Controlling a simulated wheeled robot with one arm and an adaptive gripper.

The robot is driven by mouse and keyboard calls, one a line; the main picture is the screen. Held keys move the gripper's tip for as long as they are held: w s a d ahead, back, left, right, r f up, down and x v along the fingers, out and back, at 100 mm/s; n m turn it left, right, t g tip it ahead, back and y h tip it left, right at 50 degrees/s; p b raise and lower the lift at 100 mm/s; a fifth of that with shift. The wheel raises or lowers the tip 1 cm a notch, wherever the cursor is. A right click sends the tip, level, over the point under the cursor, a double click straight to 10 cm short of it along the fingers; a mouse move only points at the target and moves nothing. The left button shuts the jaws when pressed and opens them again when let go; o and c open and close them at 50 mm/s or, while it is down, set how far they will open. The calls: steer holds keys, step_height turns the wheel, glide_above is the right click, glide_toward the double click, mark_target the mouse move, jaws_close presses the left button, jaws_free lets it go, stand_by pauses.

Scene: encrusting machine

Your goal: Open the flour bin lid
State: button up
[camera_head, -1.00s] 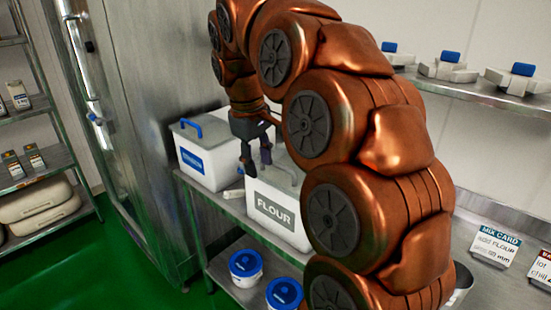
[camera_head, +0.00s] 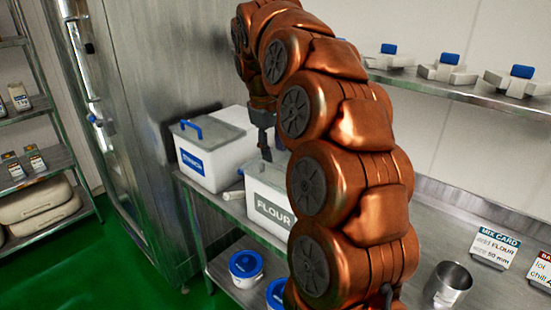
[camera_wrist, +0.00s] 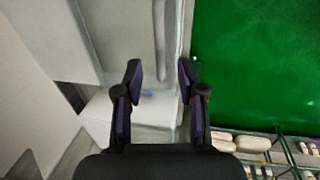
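The white flour bin (camera_head: 268,211), labelled FLOUR, stands on the steel counter. Its lid (camera_head: 262,177) looks shut in the head view, though my arm covers its right part and any handle there. My gripper (camera_head: 266,152) is just above the back of this lid; I cannot tell whether it touches. In the wrist view my gripper (camera_wrist: 160,72) has its two fingers apart with nothing held between them. A pale bin (camera_wrist: 130,108) with a small blue part lies beyond the fingers. I cannot make out the flour bin for certain in the wrist view.
A second white bin (camera_head: 211,155) with a blue handle stands close to the left of the flour bin. A tall steel cabinet (camera_head: 150,110) rises behind it. Blue-lidded tubs (camera_head: 245,264) sit on the lower shelf. A metal cup (camera_head: 447,284) stands on the counter at right.

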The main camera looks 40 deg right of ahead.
mark_target(276, 165)
steer(key=shift+d+f+p, duration=0.15)
steer(key=shift+d+f, duration=0.05)
steer(key=shift+f, duration=0.8)
steer(key=shift+d+f+p, duration=0.15)
steer(key=shift+d+f, duration=0.05)
steer(key=shift+f, duration=0.8)
jaws_close()
